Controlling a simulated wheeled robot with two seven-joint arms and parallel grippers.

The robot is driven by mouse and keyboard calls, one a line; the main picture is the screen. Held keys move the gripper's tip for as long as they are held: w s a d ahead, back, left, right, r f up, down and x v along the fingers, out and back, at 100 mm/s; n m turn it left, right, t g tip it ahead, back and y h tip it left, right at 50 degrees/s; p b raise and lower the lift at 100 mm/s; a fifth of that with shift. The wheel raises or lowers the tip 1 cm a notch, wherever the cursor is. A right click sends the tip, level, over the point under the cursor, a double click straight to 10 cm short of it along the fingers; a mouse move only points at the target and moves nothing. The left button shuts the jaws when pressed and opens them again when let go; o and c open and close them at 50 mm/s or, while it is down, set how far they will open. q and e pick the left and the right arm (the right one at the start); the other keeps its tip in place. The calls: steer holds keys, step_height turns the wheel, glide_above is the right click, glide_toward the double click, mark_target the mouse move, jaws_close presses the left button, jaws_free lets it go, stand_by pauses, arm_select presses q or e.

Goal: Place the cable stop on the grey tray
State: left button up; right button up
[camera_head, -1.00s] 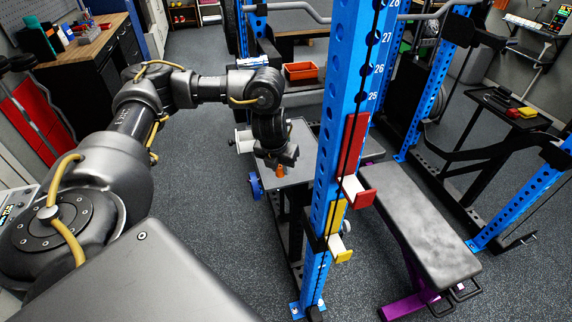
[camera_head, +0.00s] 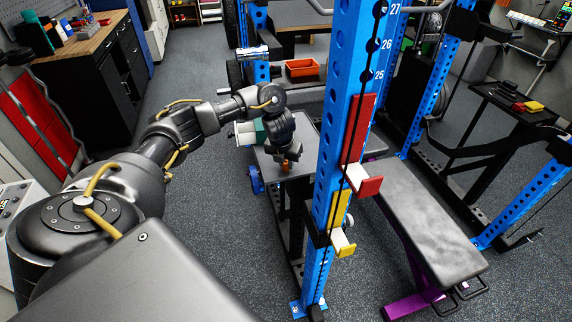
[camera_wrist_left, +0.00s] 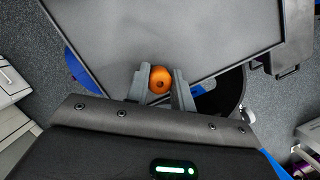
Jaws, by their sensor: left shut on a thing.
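The cable stop is a small orange piece with a dark hole in its end. In the wrist view the orange cable stop (camera_wrist_left: 160,80) sits between the two grey fingers of my left gripper (camera_wrist_left: 162,90), which is shut on it. In the head view the left gripper (camera_head: 286,157) points down with the cable stop (camera_head: 285,167) at its tips. The grey tray (camera_wrist_left: 170,30) lies beneath, and the stop appears over it near one edge. The tray also shows in the head view (camera_head: 304,135). I cannot tell whether the stop touches it. My right gripper is not in view.
A blue rack upright (camera_head: 330,165) with red and yellow hooks stands just right of the tray. The floor left of the tray is open.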

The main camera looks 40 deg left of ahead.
arm_select(q)
steer(key=shift+f, duration=0.25)
steer(key=shift+f, duration=0.1)
steer(key=o, duration=1)
steer(key=shift+c, duration=0.2)
steer(key=a+p+v, duration=0.1)
steer(key=p+v, duration=0.3)
steer(key=v, duration=0.8)
steer(key=shift+d+r, duration=0.25)
steer(key=shift+d, duration=0.2)
